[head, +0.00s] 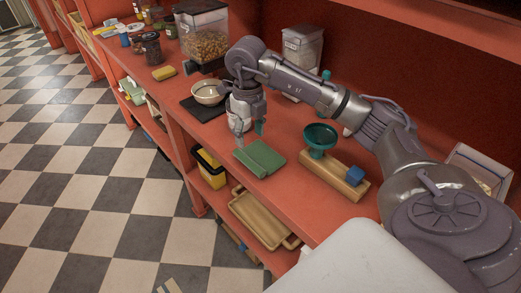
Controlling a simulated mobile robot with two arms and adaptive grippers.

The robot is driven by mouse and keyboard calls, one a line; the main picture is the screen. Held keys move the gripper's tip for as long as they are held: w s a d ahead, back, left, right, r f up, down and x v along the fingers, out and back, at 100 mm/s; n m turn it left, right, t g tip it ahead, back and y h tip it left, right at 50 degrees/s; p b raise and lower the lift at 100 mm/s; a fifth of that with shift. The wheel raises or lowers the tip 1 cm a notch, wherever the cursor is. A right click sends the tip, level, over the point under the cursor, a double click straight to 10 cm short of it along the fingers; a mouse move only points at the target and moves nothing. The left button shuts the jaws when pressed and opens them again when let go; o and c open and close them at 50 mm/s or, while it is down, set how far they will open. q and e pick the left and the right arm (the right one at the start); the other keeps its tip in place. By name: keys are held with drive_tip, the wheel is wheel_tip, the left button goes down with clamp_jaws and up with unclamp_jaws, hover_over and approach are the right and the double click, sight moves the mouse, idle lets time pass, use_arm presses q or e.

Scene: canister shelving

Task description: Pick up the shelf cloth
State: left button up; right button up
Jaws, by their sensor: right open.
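The shelf cloth looks to be the folded green cloth (259,158) lying flat near the front edge of the red shelf. My right gripper (248,137) points down just behind and to the left of the cloth, above the shelf. It is open with nothing between its fingers. Whether a fingertip touches the cloth or the shelf I cannot tell. My left gripper is out of view.
A bowl (208,92) on a dark mat (197,108) stands left of the gripper. A wooden block with a teal funnel (320,137) and a blue end (356,174) stands right of the cloth. A yellow sponge (164,73) and a clear bin (205,35) stand farther back.

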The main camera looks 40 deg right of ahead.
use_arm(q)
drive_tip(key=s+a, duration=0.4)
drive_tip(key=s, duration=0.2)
use_arm(e)
hover_over(249, 160)
drive_tip(key=s, duration=0.1)
wheel_tip(249, 160, down, 4)
drive_tip(key=shift+a+f+p, duration=0.1)
drive_tip(key=shift+p, duration=0.25)
drive_tip(key=shift+w+f+p, duration=0.2)
drive_tip(key=shift+f+p, duration=0.15)
drive_tip(key=shift+f, duration=0.2)
drive_tip(key=shift+w+f+p, duration=0.15)
drive_tip(key=shift+f+p, duration=0.2)
drive_tip(key=shift+f, duration=0.15)
drive_tip(key=shift+w+f+p, duration=0.1)
drive_tip(key=shift+f+p, duration=0.3)
drive_tip(key=shift+f, duration=0.15)
wheel_tip(249, 160, down, 2)
drive_tip(key=shift+w+f, duration=0.1)
drive_tip(key=shift+f, duration=0.2)
drive_tip(key=c, duration=0.7)
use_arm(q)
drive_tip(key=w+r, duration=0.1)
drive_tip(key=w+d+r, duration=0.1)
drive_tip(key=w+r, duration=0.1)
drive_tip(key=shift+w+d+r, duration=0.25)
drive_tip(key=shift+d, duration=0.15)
use_arm(e)
clamp_jaws()
